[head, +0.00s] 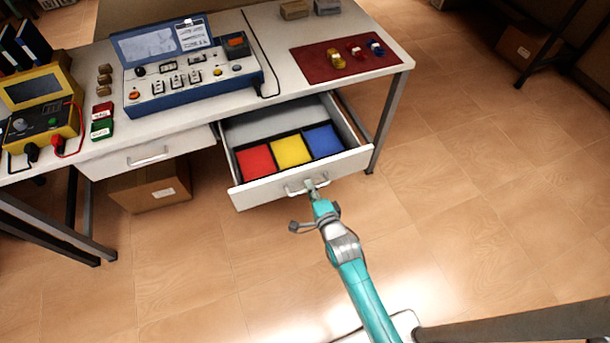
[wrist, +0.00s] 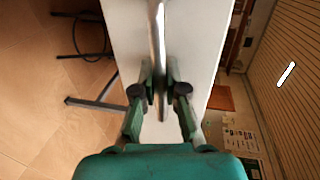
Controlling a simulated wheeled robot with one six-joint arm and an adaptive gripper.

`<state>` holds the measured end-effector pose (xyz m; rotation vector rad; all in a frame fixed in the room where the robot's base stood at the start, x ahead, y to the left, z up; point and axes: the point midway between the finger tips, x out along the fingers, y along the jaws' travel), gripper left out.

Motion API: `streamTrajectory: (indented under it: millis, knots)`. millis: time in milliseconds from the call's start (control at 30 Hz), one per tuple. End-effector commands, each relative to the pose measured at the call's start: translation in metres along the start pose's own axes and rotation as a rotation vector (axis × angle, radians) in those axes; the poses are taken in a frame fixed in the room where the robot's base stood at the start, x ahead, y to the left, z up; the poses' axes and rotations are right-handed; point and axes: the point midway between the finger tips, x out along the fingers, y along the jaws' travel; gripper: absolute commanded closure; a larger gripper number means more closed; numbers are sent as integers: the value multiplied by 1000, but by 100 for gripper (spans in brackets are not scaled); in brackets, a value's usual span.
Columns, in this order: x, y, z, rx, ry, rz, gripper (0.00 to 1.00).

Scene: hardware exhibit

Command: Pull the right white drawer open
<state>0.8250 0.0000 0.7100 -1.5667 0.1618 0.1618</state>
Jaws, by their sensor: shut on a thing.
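The right white drawer (head: 290,188) is pulled out from under the white table and stands open in the head view. Red, yellow and blue compartments (head: 291,151) show inside it. Its handle (head: 296,190) is on the front face, and my gripper (head: 312,187) is at the handle's right part. In the wrist view the drawer front (wrist: 195,45) is a pale panel, and the metal handle bar (wrist: 158,50) runs between the two fingers of my gripper (wrist: 160,85). The fingers are shut on the bar.
The left white drawer (head: 150,153) is shut, with a cardboard box (head: 150,187) below it. A table leg (head: 390,122) stands just right of the open drawer. A blue console (head: 188,75) and a red mat (head: 345,62) are on the tabletop. The floor (head: 480,210) on the right is clear.

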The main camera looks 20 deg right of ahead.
Motion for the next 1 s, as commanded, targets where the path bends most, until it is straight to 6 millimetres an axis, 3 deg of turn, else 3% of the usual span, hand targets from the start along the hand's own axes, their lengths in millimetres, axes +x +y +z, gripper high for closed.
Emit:
streamTrajectory:
  millis: [200, 600, 633, 733, 1000]
  knots:
    - [-14, 4, 0, 0, 0, 2, 100]
    - [-16, 4, 0, 0, 1, 2, 100]
    - [-16, 4, 0, 0, 1, 2, 87]
    - [-16, 4, 0, 0, 1, 2, 63]
    - [-16, 4, 0, 0, 0, 1, 63]
